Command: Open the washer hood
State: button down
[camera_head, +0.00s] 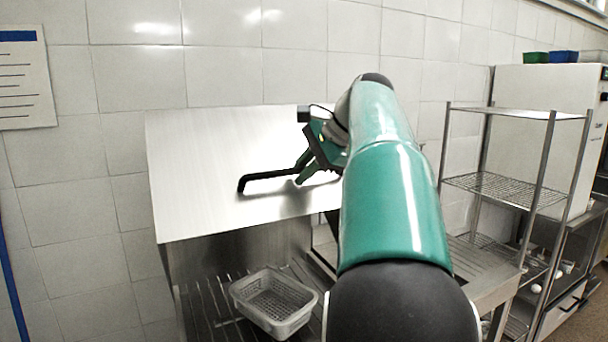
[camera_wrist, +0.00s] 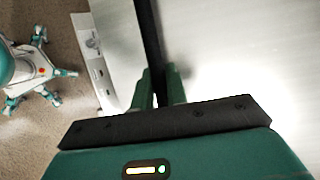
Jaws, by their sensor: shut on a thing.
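The washer hood (camera_head: 215,160) is a brushed steel panel in front of the tiled wall in the head view. Its lower front edge is clear of the slatted rack, with an open space below. A black bar handle (camera_head: 262,178) runs across its face. My gripper (camera_head: 305,168) is at the right part of this handle, partly hidden by my arm. In the wrist view the two green fingers of my gripper (camera_wrist: 160,88) are closed around the black handle (camera_wrist: 149,35), beside the bright steel hood (camera_wrist: 230,55).
A grey perforated basket (camera_head: 274,302) stands on the slatted rack (camera_head: 208,312) below the hood. A wire shelf unit (camera_head: 500,185) and a steel table (camera_head: 478,268) stand at the right. A tiled wall (camera_head: 225,70) closes off the back.

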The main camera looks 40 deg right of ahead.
jog(key=c, duration=1.4)
grip_release()
jog(key=shift+w, duration=0.15)
jog(key=v, duration=1.4)
jog(key=shift+a, duration=0.1)
